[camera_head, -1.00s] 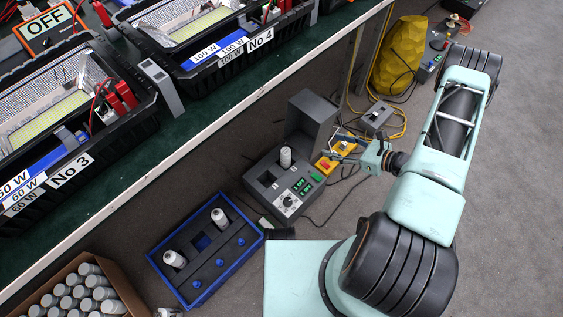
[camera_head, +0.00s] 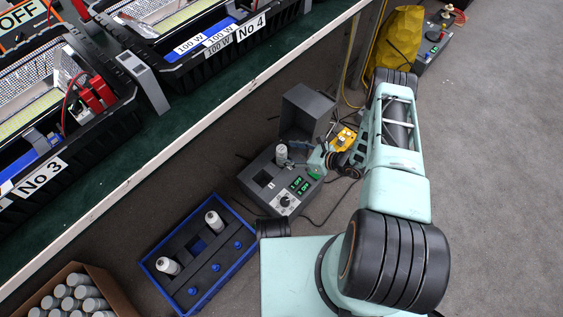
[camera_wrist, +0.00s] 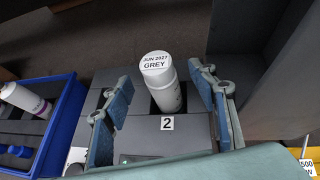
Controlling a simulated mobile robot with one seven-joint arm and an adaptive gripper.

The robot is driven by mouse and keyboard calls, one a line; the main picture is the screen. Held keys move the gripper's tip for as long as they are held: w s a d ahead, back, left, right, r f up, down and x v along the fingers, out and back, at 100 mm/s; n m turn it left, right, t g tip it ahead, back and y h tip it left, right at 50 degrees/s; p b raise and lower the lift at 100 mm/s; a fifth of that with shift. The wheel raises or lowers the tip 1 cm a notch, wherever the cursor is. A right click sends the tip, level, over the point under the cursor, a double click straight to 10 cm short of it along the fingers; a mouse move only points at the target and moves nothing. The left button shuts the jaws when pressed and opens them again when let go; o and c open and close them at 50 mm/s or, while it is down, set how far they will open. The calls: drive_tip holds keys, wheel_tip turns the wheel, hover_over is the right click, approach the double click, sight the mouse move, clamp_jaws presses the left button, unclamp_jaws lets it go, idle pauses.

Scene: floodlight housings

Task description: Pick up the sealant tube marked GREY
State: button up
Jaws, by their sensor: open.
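The sealant tube marked GREY (camera_wrist: 163,92) is white, with "JUN 2027 GREY" on its top. It stands in a slot of the grey device (camera_head: 258,196), by a label "2" in the wrist view. The tube also shows in the head view (camera_head: 282,154). My gripper (camera_wrist: 160,82) is open, with one finger on each side of the tube. A gap shows on both sides, so the fingers appear clear of it. In the head view my gripper (camera_head: 301,153) reaches the device from the right and is partly hidden by my arm. The tube's lower end is hidden in the slot.
The device's raised grey lid (camera_head: 308,112) stands just behind the tube. A blue tray (camera_head: 232,262) with two white tubes lies to the left. A cardboard box (camera_head: 112,292) of tubes is at lower left. The bench edge (camera_head: 190,135) runs above; a yellow box (camera_head: 343,138) sits behind.

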drive_tip(key=b+x, duration=0.1)
drive_tip(key=x, duration=0.3)
drive_tip(key=shift+a+f, duration=0.15)
drive_tip(key=shift+f, duration=0.1)
drive_tip(key=shift+c, duration=0.4)
clamp_jaws()
